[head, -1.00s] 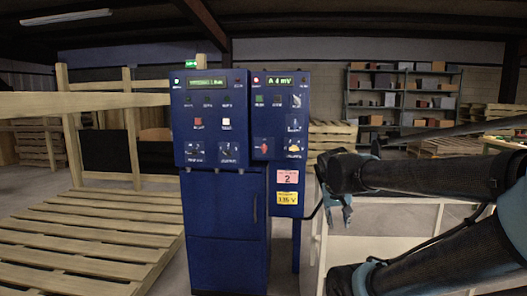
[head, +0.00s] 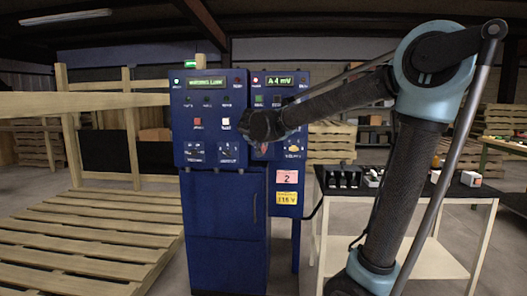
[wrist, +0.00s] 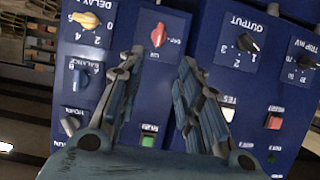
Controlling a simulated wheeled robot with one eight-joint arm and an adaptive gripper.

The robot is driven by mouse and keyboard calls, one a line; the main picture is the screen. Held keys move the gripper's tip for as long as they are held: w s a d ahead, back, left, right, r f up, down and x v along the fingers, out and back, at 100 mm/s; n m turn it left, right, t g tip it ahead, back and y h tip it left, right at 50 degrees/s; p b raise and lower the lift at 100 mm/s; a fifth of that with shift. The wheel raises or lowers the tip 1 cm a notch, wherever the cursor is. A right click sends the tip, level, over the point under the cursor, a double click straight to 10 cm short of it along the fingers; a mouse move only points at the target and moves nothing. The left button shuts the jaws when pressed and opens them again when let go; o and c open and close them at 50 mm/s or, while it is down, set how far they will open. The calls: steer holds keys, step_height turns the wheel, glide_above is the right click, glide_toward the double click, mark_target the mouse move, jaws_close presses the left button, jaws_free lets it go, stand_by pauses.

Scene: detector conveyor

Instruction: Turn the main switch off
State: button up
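The blue control cabinet (head: 224,215) stands upright ahead with two panels of knobs, buttons and displays. A red rotary knob, which looks like the main switch (wrist: 158,35), is on the right-hand panel; its small label is too unclear to read. In the head view the red knob (head: 265,149) is partly covered by my wrist. My gripper (wrist: 160,68) faces the panel in the wrist view, its two fingers apart and empty. The knob shows just beyond and between the fingertips; I cannot tell any contact. The head view hides the fingers behind my wrist.
A cart (head: 405,190) stands right of the cabinet; wooden pallets (head: 85,240) lie left.

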mark_target(263, 148)
steer(key=x, duration=1.7)
steer(key=shift+d+f, duration=0.1)
steer(key=shift+d, duration=0.05)
steer(key=shift+c, duration=0.4)
steer(key=c, duration=0.7)
